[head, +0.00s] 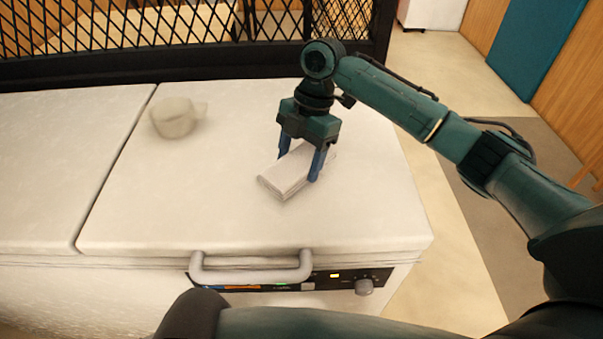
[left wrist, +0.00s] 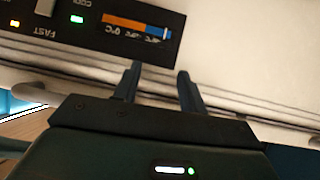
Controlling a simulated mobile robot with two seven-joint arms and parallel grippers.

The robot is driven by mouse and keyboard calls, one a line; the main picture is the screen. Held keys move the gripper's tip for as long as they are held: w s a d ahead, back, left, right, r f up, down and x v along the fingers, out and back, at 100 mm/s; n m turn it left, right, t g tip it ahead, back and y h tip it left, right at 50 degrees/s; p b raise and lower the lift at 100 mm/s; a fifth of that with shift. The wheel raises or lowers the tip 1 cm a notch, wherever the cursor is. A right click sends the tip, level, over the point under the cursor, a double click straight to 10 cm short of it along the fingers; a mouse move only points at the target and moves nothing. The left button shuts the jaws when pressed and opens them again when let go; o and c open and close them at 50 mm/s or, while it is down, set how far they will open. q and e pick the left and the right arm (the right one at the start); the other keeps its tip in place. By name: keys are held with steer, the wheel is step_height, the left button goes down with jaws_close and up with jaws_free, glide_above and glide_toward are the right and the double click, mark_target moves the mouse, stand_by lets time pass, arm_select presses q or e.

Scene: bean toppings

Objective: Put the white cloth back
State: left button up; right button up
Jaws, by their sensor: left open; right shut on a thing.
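The white cloth (head: 283,178) is a folded rectangle on the right part of the white lid (head: 230,215). My right gripper (head: 299,166) comes down over it from above and is shut on it, with one blue finger on each side. The cloth looks to be on or just above the lid; I cannot tell which. My left gripper (left wrist: 158,88) shows in the left wrist view, open and empty, in front of the appliance's control panel. In the head view its fingers are not visible.
A small pale cup (head: 174,118) with a handle stands on the lid, left of the cloth. A black lattice fence (head: 150,30) runs behind. The lid's front middle is clear.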

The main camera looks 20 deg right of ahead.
mark_target(300, 174)
steer(key=shift+f, duration=2.25)
steer(key=shift+f, duration=0.1)
steer(key=o, duration=1)
steer(key=shift+c, duration=0.2)
steer(key=v, duration=1.2)
steer(key=shift+b, duration=0.3)
steer(key=shift+s, duration=0.1)
